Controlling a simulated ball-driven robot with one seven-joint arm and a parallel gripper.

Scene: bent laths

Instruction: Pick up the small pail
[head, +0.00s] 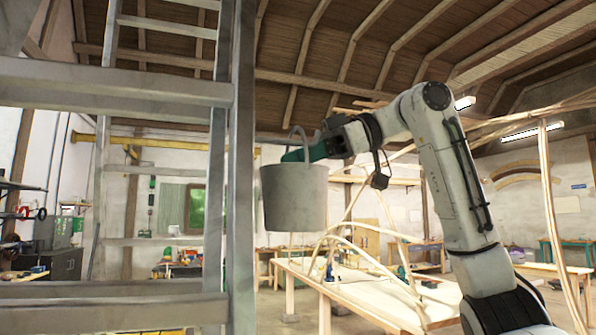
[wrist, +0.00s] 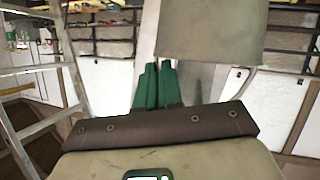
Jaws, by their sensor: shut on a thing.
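The small pail (head: 294,197) is grey and hangs upright in the air in the head view, with its handle (head: 296,135) raised above the rim. My gripper (head: 296,156) has green fingers and is at the top of the pail, shut on it. The exact spot of the grip at the rim or handle is hard to make out. In the wrist view the pail (wrist: 211,30) fills the upper right, beyond the green fingers of my gripper (wrist: 155,85). The inside of the pail is hidden.
A grey ladder (head: 240,170) stands close on the left, near the pail. A long worktable (head: 350,290) with bent laths (head: 365,255) lies behind and below the pail. A tall lath (head: 551,210) rises at the right. A dark cabinet (head: 62,264) is at the far left.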

